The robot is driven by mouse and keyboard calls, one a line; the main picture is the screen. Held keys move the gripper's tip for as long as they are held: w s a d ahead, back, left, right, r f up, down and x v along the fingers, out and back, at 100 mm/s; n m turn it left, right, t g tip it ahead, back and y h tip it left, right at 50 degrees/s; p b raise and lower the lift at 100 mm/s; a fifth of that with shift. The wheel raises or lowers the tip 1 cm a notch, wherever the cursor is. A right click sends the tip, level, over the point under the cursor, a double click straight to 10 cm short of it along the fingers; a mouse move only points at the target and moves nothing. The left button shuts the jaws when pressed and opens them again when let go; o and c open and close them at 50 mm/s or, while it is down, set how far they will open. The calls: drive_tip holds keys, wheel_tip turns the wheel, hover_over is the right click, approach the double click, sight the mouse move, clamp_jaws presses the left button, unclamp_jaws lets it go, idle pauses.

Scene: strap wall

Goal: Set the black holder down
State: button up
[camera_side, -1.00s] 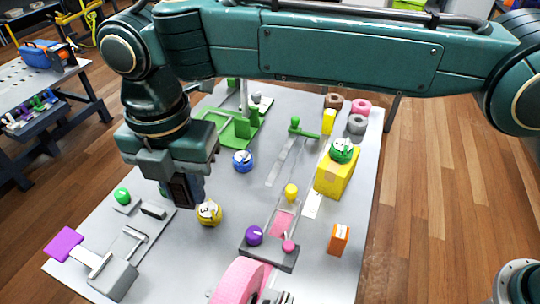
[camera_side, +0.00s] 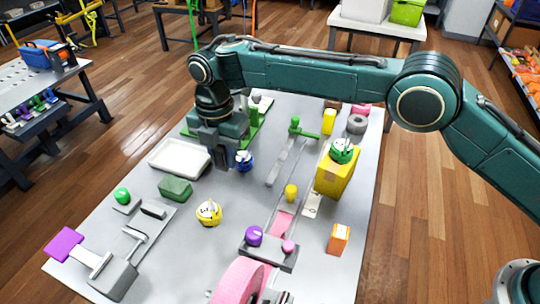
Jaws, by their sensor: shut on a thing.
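My gripper (camera_side: 224,160) hangs pointing down over the far left part of the table, left of the blue ball-shaped item (camera_side: 245,160). It is shut on the black holder, but the holder's outline cannot be told apart from the dark fingers in this view. Whether the holder touches the table cannot be seen. My gripper overlaps part of the green bracket (camera_side: 253,124) behind it.
A white tray (camera_side: 178,173) and a green block (camera_side: 175,190) lie left of my gripper on the grey table (camera_side: 165,270). A yellow numbered ball (camera_side: 208,213) stands in front. A yellow box (camera_side: 336,175) with a green item (camera_side: 343,150) stands right.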

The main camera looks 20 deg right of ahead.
sight(229, 190)
drive_tip(key=shift+f, duration=3.95)
drive_tip(key=shift+f, duration=0.15)
drive_tip(key=o, duration=1)
drive_tip(key=shift+o, duration=0.2)
wheel_tip(229, 190, up, 12)
drive_tip(key=shift+r, duration=0.1)
drive_tip(key=shift+r, duration=0.15)
